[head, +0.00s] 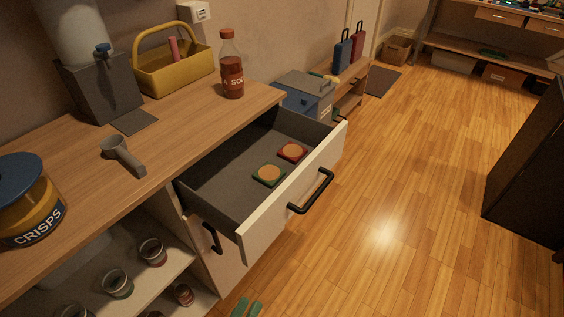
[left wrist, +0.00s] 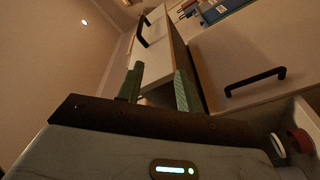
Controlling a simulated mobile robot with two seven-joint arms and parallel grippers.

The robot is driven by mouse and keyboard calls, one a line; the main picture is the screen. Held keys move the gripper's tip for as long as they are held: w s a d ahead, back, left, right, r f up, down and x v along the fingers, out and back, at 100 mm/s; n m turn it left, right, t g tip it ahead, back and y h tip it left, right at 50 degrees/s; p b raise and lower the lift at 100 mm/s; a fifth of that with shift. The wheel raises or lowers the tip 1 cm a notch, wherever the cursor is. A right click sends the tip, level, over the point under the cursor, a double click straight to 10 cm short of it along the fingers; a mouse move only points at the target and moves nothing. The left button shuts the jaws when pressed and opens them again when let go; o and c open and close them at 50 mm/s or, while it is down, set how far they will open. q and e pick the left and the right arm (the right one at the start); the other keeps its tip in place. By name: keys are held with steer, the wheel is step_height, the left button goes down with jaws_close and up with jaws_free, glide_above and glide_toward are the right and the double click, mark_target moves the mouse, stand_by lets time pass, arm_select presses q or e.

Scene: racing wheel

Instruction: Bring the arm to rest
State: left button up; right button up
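My left gripper (head: 247,308) shows only as two green fingertips at the bottom edge of the head view, low in front of the cabinet. In the left wrist view its green fingers (left wrist: 158,88) stand apart with nothing between them. The open drawer (head: 215,183) is beyond and above it in the head view. The drawer's black handle (head: 312,192) is clear of the fingers. Inside the drawer lie a green-edged coaster (head: 269,174) and a red-edged coaster (head: 292,152). My right gripper is not in view.
Glass jars (head: 117,284) stand on shelves below. The drawer juts into the room. The wood floor (head: 420,170) to the right is clear.

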arm_select(q)
steer(key=s+a+f+m+g, duration=0.15)
steer(key=a+f+m, duration=0.25)
steer(key=a, duration=0.6)
steer(key=s+a+f+m+g+y, duration=0.35)
steer(key=s+a+g, duration=0.2)
steer(key=s, duration=0.65)
steer(key=s+a+f+m+g+y, duration=0.3)
steer(key=s+a+f+g, duration=0.3)
steer(key=s, duration=0.5)
steer(key=d+r+n+t, duration=0.2)
steer(key=d+n, duration=0.3)
steer(key=d, duration=0.4)
steer(key=w+r+t+p, duration=0.2)
steer(key=w+r+p, duration=0.4)
steer(key=r+p, duration=0.3)
steer(key=shift+a+r+p, duration=0.15)
steer(key=shift+r+p, duration=0.15)
steer(key=shift+r, duration=0.6)
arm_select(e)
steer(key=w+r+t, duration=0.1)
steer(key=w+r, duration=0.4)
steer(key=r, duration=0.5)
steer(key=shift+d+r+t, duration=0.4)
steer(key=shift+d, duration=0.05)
arm_select(q)
steer(key=shift+w, duration=0.1)
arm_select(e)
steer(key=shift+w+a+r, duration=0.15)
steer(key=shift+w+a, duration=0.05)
